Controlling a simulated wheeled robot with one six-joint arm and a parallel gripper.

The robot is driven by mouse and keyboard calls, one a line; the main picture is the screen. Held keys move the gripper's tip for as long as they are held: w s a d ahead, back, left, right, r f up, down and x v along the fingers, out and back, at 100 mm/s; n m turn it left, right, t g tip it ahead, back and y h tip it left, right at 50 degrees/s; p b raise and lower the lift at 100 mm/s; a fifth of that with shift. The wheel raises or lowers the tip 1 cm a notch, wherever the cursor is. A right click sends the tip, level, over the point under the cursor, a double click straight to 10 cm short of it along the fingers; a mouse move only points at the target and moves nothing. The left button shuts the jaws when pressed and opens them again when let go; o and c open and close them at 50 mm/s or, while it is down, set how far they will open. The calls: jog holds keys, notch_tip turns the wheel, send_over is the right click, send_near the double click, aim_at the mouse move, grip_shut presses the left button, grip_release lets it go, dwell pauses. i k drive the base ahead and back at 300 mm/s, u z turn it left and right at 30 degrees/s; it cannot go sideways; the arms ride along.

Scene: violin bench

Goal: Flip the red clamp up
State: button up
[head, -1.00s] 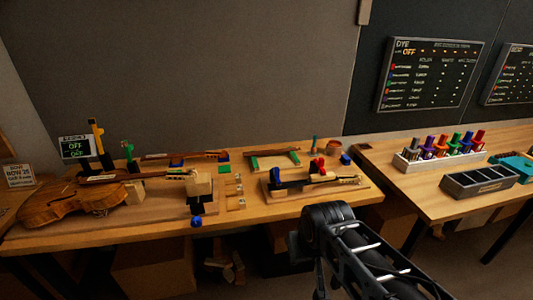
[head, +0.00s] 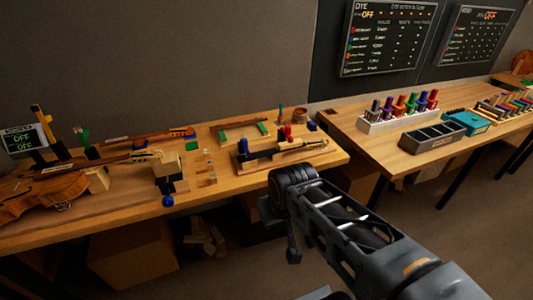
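The red clamp (head: 285,132) is a small red piece at the far side of a wooden fixture board (head: 312,155) on the left bench. The board also carries a black block, a blue piece and a pale stick-like part. The clamp is too small to tell whether it is up or down. My arm reaches in from the lower right, with its black joint in front of the bench edge. A dark part at its end, perhaps my gripper (head: 293,254), hangs below the bench top, well apart from the clamp. Its fingers cannot be made out.
A violin (head: 40,192) lies at the left. A blue knob (head: 168,201) sticks out at the bench's front edge. On the right bench stand a white rack (head: 372,125) of coloured handles, a grey divided tray (head: 432,137) and a teal box (head: 467,122). Dark floor is free in front.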

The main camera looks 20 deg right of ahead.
aim_at(286, 131)
jog(key=z, duration=0.75)
jog(key=i, duration=0.4)
jog(key=u, duration=1)
